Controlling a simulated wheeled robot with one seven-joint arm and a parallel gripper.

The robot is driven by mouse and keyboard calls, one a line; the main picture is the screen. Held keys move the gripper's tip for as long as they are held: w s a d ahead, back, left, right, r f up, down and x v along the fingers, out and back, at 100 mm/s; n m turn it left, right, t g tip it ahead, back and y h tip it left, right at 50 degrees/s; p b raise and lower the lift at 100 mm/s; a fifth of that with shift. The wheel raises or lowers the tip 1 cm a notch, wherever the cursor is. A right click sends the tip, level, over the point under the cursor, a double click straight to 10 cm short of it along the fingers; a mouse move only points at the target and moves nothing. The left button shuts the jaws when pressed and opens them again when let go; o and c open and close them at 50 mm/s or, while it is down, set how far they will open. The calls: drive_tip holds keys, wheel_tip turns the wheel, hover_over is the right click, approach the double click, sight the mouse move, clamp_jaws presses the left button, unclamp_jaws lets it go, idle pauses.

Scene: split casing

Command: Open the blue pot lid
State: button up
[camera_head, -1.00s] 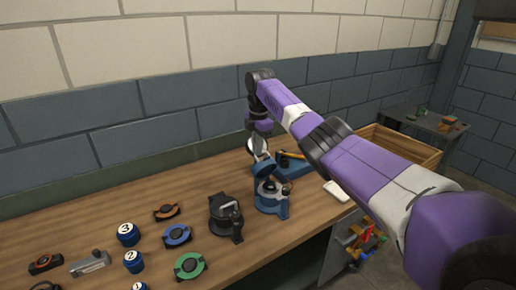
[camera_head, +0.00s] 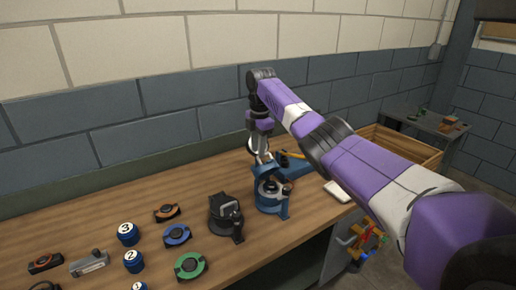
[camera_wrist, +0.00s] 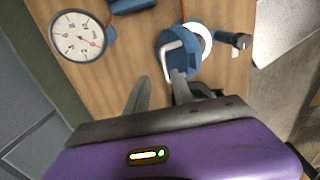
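The blue pot (camera_head: 271,204) stands on the wooden bench right of the black pot (camera_head: 226,216). Its blue lid (camera_head: 267,172) looks tilted up at the back of the pot, leaving the pale inside partly visible. In the wrist view, the lid (camera_wrist: 172,54) with its L-shaped grey handle (camera_wrist: 180,46) overlaps the pot's white ring (camera_wrist: 206,36). My gripper (camera_head: 261,158) is just above and behind the lid. In the wrist view my gripper (camera_wrist: 160,76) has its fingers apart with nothing between them. The right fingertip is close to the handle; I cannot tell whether it touches.
A round dial gauge (camera_wrist: 78,36) and a blue tool base (camera_head: 298,166) are close behind the pot. A white pad (camera_head: 338,191) lies to the right. Coloured rings and numbered blue jars (camera_head: 128,234) are on the left. A wooden crate (camera_head: 408,150) is at the right.

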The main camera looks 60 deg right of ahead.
wheel_tip(320, 180, up, 8)
drive_tip(key=b, duration=0.1)
drive_tip(key=shift+s+f, duration=0.15)
drive_tip(key=shift+a, duration=0.1)
